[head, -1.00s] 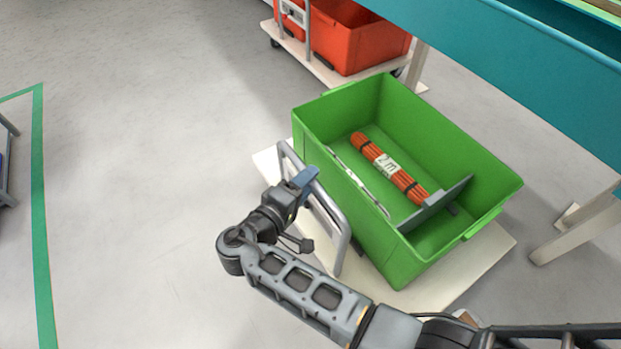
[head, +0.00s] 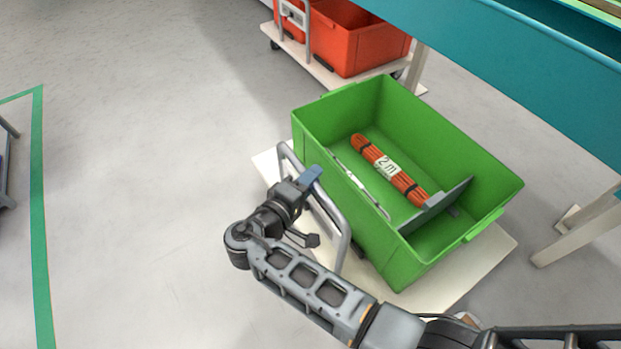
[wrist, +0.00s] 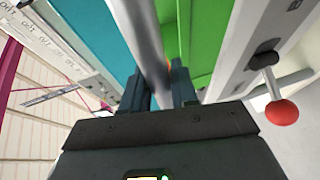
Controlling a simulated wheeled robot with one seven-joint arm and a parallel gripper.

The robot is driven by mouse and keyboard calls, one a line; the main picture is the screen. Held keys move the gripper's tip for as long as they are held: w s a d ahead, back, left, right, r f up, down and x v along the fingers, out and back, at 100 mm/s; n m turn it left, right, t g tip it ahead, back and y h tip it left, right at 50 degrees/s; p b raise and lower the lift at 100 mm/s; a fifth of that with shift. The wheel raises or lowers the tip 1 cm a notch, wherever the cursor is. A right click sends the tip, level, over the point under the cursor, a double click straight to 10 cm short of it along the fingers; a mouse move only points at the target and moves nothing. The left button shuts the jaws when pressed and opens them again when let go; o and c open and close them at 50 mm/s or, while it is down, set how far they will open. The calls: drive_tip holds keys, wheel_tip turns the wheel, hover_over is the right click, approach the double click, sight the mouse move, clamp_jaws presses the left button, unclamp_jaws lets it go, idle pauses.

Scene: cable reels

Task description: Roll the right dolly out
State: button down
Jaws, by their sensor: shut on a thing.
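The dolly with the green bin is a low cream platform (head: 478,266) with a grey tubular handle (head: 337,222) on its left side. The green bin (head: 405,262) stands on it and holds an orange cable bundle (head: 388,165) labelled "2 m" and a grey divider. My gripper (head: 311,178) is at the handle's upper bar, shut on it. In the wrist view the handle tube (wrist: 146,45) runs between the two fingers (wrist: 158,90).
Another dolly (head: 330,72) with red-orange bins (head: 358,40) stands at the back. A teal-edged bench (head: 520,70) overhangs at the right, with a pale leg (head: 575,230) beside the green bin. Grey floor is open at left, up to a green floor line (head: 38,200).

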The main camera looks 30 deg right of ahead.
idle(0.3)
drive_tip(key=shift+a, duration=1)
drive_tip(key=c, duration=1)
unclamp_jaws()
drive_tip(key=shift+p+v, duration=0.65)
drive_tip(key=shift+v, duration=3.3)
